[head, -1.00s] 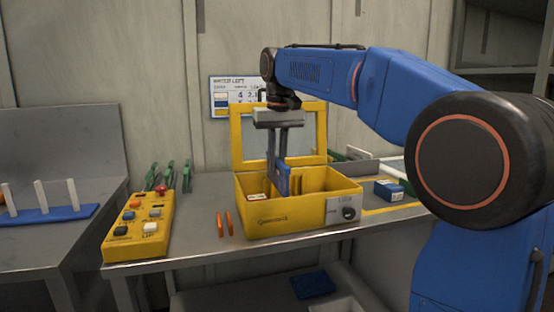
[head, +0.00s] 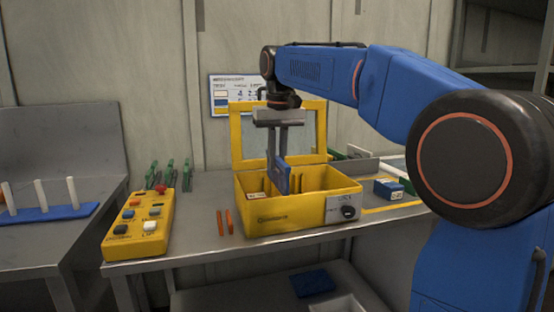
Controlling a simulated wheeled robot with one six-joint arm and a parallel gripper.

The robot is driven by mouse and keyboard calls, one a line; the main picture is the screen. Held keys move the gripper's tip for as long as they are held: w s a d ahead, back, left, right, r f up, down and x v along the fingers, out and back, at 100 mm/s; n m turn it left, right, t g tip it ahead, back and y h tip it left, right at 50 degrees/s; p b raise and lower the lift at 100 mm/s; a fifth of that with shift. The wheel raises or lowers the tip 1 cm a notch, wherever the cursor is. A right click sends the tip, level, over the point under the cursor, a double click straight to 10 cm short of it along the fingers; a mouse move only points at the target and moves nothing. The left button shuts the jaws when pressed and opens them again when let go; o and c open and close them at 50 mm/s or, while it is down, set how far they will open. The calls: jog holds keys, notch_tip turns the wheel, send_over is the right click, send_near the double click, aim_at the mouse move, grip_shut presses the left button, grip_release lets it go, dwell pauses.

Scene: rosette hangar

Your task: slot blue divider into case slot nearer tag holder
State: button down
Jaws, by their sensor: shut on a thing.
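The yellow case (head: 290,219) stands open on the bench, its framed lid raised behind it. My gripper (head: 279,158) points down over the case, its two fingers shut on the blue divider (head: 282,179). The divider hangs upright, its lower part within the outline of the case opening. I cannot tell whether its lower edge touches a slot. Dark slot ribs show on the inside back wall. A small white tag (head: 257,196) sits at the case's left front, possibly the tag holder. The case floor is hidden by the front wall.
A yellow button box (head: 139,227) stands left of the case, with two orange sticks (head: 224,222) between. Green clips (head: 171,175) stand behind the box. A blue box (head: 388,189) lies right of the case. The raised lid (head: 236,140) stands close behind my gripper.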

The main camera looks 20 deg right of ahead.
aim_at(277, 184)
jog(key=shift+f, duration=3.9)
dwell(2.1)
jog(key=c, duration=1.7)
grip_release()
jog(key=o, duration=0.4)
